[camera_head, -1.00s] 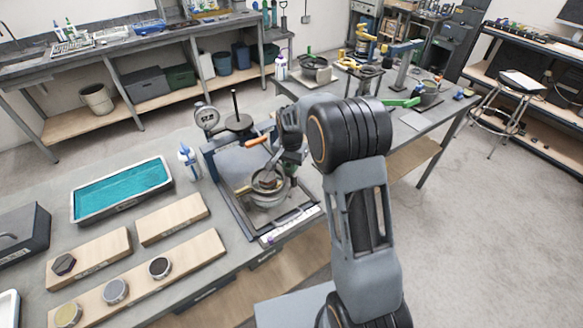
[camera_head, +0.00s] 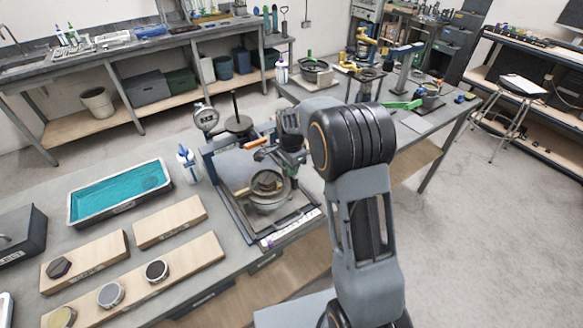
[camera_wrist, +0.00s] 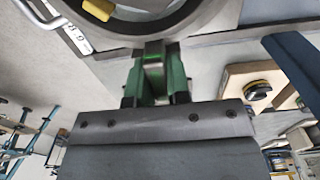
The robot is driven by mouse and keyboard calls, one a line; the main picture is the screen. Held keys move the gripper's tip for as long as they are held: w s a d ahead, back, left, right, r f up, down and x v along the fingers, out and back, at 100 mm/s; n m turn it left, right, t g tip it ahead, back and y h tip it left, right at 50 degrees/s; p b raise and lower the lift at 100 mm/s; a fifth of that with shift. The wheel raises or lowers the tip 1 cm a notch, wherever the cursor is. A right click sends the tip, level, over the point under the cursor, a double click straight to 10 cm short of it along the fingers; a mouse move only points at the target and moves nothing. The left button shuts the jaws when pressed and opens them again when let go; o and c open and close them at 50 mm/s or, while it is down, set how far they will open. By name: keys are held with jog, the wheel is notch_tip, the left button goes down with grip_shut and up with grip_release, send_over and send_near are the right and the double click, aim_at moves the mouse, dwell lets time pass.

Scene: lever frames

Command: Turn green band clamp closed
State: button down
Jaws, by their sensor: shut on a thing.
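A round metal vessel (camera_head: 268,197) with a ring-like rim sits on the grey framed stand (camera_head: 238,215) at the front edge of the bench. A dark, brownish piece (camera_head: 267,181) lies within its top. My gripper (camera_head: 289,160) is at the vessel's far right side, low beside the rim. In the wrist view, the vessel's curved rim (camera_wrist: 205,14) crosses the top. There my gripper (camera_wrist: 154,64) reaches to the rim, its green-sided fingers shut on a small greyish-green clamp lever (camera_wrist: 153,48). My fingers hide most of the lever, so its exact angle is unclear.
A dial gauge (camera_head: 206,118), a dark post on a round base (camera_head: 239,124) and a white-blue bottle (camera_head: 188,163) stand behind and left. A teal-lined tray (camera_head: 120,192) and wooden boards (camera_head: 170,221) with round pieces lie left. An orange handle (camera_head: 257,142) is close to my wrist.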

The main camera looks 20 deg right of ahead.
dwell(0.4)
jog(key=c, duration=1.1)
grip_release()
jog(key=shift+r, duration=0.1)
notch_tip(320, 180, up, 14)
jog(key=shift+f+b, duration=0.15)
jog(key=shift+b, duration=0.35)
